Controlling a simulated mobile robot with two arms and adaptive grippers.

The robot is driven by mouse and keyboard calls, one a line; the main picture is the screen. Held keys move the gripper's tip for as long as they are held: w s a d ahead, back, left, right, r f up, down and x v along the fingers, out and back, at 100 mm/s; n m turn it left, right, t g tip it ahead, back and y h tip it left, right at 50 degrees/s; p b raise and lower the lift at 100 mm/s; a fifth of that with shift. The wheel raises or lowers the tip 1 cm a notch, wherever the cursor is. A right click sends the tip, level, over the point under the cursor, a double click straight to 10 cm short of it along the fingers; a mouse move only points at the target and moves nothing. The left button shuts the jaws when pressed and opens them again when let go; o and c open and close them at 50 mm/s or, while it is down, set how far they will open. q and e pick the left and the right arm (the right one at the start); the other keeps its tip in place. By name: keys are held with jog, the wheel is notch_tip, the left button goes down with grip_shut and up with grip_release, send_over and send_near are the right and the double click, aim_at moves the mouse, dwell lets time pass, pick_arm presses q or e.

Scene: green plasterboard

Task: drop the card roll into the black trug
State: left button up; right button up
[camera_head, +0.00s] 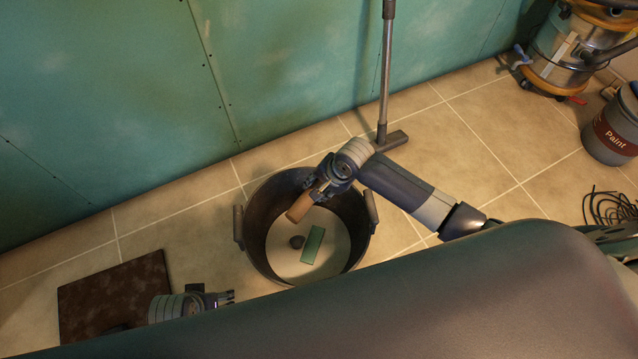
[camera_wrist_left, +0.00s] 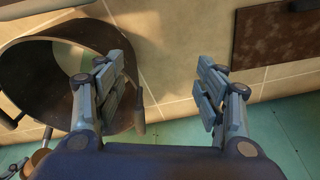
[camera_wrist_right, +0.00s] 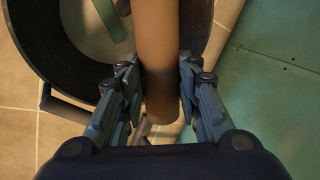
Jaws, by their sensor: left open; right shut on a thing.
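The card roll (camera_head: 299,208) is a short brown tube. My right gripper (camera_head: 321,191) is shut on it, and the roll hangs tilted over the opening of the black trug (camera_head: 259,228). In the right wrist view the card roll (camera_wrist_right: 157,50) sits between both fingers, with the dark trug wall (camera_wrist_right: 35,50) below it. The trug stands on the tiled floor, with a green block (camera_head: 312,245) and a small dark lump (camera_head: 297,242) on its pale bottom. My left gripper (camera_head: 228,297) is open and empty, left of the trug; the trug (camera_wrist_left: 30,75) also shows in the left wrist view.
A brown mottled board (camera_head: 115,297) lies on the floor at left. A floor squeegee or broom (camera_head: 385,130) leans at the green wall behind the trug. A vacuum (camera_head: 565,50), a paint bucket (camera_head: 612,130) and a black cable coil (camera_head: 608,207) are at right.

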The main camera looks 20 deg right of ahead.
notch_tip(320, 180, down, 2)
jog(key=b, duration=0.2)
jog(key=shift+f+b, duration=0.25)
jog(key=shift+b, duration=0.15)
pick_arm(q)
notch_tip(320, 180, up, 11)
jog(key=t, duration=0.1)
pick_arm(e)
jog(key=shift+f+b, duration=0.3)
pick_arm(q)
jog(key=w+d+r+t+h+b, duration=0.1)
jog(key=w+t+b, duration=0.2)
jog(key=w, duration=0.3)
jog(key=shift+d+r+t, duration=0.15)
jog(key=shift+d+t, duration=0.15)
jog(key=shift+d, duration=0.1)
pick_arm(e)
jog(key=shift+f, duration=1.2)
jog(key=o, duration=1)
jog(key=shift+o, duration=0.2)
jog(key=v, duration=1.2)
